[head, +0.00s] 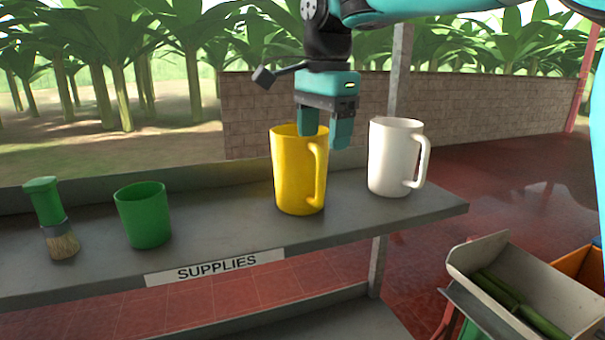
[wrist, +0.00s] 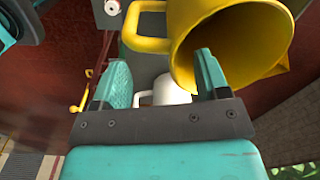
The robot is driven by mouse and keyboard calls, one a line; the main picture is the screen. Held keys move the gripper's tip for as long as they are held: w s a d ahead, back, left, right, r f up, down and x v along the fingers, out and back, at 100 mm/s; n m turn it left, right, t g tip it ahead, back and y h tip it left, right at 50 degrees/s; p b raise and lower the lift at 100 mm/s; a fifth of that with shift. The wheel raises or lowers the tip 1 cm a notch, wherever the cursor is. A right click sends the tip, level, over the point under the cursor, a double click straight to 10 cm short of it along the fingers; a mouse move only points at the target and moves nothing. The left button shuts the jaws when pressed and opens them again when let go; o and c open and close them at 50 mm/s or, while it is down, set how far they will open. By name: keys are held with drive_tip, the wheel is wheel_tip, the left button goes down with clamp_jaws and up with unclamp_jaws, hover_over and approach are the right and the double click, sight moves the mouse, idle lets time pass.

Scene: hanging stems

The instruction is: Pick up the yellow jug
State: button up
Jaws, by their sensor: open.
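The yellow jug (head: 290,175) stands upright on the grey shelf, its handle to the right. My gripper (head: 325,138) is open and empty, pointing down at the jug's rim on the handle side. In the head view one finger overlaps the jug's mouth and the other is to the right, above the handle. In the wrist view the jug (wrist: 205,22) fills the upper right, and its handle (wrist: 133,35) reaches left, past the fingertips of my gripper (wrist: 162,62). The right finger overlaps the open mouth; I cannot tell whether its tip is inside.
A white mug (head: 388,160) stands close to the right of the jug and shows between my fingers in the wrist view (wrist: 170,92). A green cup (head: 143,217) and a green-handled brush (head: 48,205) stand left on the shelf (head: 222,228). A tray (head: 560,288) holds green stems lower right.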

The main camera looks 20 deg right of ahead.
sight(300, 164)
drive_tip(key=shift+f+p, duration=0.3)
drive_tip(key=shift+f, duration=1.05)
clamp_jaws()
drive_tip(key=shift+r, duration=0.1)
